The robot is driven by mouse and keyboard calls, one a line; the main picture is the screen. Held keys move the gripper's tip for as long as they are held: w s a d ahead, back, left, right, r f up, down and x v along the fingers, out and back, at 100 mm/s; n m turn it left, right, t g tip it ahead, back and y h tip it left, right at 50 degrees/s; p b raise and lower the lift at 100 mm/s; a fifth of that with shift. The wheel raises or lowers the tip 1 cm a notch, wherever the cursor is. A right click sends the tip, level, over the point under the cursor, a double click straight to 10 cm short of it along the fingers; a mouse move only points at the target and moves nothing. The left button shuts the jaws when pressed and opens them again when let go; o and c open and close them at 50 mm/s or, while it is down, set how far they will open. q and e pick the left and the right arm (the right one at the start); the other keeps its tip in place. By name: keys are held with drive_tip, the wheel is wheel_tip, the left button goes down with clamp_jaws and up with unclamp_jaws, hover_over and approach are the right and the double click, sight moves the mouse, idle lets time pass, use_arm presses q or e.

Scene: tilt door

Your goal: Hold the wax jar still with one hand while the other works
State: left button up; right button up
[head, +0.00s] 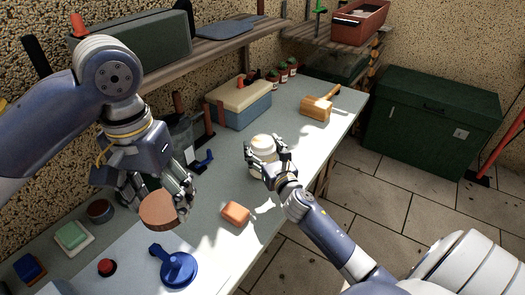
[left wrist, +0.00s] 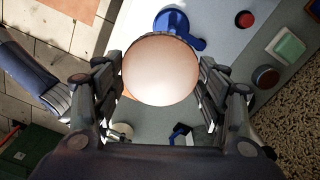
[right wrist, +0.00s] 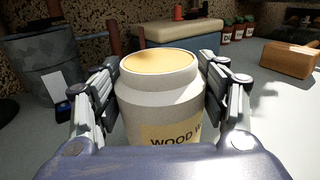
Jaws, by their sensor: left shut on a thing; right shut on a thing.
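The wax jar (head: 262,146) stands upright on the bench, white, with a label reading "WOOD W" in the right wrist view (right wrist: 160,110). Its top shows a flat yellowish surface. My right gripper (head: 268,163) is shut on the jar's body, with fingers on both sides. My left gripper (head: 160,200) is shut on a round brown disc (head: 158,211), held above the bench to the left of the jar. The disc looks pale and round in the left wrist view (left wrist: 160,70). Its underside is hidden.
A blue round tool with a handle (head: 176,268), an orange block (head: 235,214), a red button (head: 106,267) and a green block (head: 72,235) lie on the near bench. A blue-and-cream box (head: 240,104) and a wooden mallet (head: 318,106) are further back. A shelf overhangs the wall side.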

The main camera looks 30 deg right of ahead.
drive_tip(key=shift+f, duration=0.35)
drive_tip(key=o, duration=1.7)
drive_tip(key=shift+f, duration=0.25)
drive_tip(key=shift+c, duration=0.2)
drive_tip(key=o, duration=0.4)
drive_tip(key=shift+o, duration=0.2)
drive_tip(key=shift+r, duration=0.15)
